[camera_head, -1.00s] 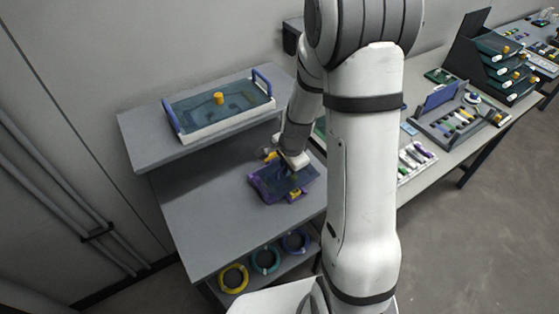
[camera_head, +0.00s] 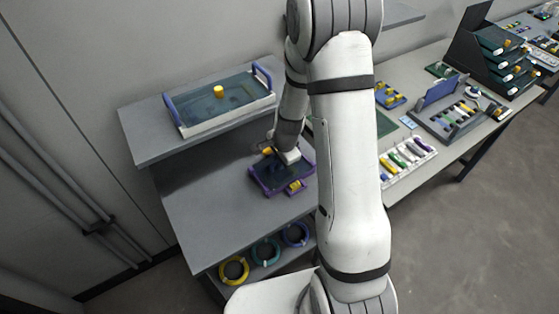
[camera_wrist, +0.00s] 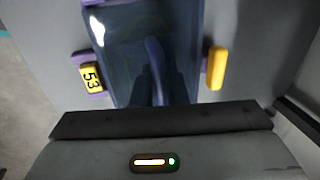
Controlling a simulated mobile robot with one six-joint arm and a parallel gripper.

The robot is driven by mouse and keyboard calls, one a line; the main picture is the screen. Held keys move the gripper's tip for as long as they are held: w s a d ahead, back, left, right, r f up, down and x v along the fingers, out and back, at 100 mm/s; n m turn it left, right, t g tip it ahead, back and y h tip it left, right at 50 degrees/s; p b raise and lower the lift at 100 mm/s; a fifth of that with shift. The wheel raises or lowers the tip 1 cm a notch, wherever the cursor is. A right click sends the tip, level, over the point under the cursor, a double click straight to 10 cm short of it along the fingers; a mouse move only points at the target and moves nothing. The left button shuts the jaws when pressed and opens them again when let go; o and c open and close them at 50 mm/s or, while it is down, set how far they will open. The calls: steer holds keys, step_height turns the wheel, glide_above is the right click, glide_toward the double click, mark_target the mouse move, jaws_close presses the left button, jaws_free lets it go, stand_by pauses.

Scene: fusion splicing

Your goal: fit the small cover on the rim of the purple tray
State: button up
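The purple tray (camera_head: 264,187) sits on the grey bench, with a yellow tab on its far side and a yellow number tag (camera_wrist: 91,78) on its near side. The small cover (camera_head: 269,176) is a dark, see-through sheet lying over the tray, roughly in line with its rim. In the wrist view the cover (camera_wrist: 125,45) lies between purple edges and has a blue-purple handle (camera_wrist: 153,62). My gripper (camera_wrist: 158,88) is over the cover at the handle. Its fingers are dark and hard to make out, so their grip on the handle is unclear. Whether the cover sits flush is unclear.
A raised shelf (camera_head: 150,147) behind holds a larger covered tray (camera_head: 220,118) with blue handles and a yellow knob. Yellow, teal and blue rings (camera_head: 265,252) are below the bench. A white holder (camera_head: 407,163) and a grey rack stand at right. The bench left of the tray is clear.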

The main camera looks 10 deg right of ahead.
mark_target(284, 173)
steer(key=o, duration=0.4)
steer(key=shift+r, duration=0.15)
step_height(284, 173, up, 12)
steer(key=s, duration=0.2)
steer(key=s+r+n+t, duration=0.1)
steer(key=s+r+n, duration=1.3)
steer(key=s, duration=0.5)
steer(key=shift+s+r+h, duration=0.35)
steer(key=shift+r+h, duration=0.05)
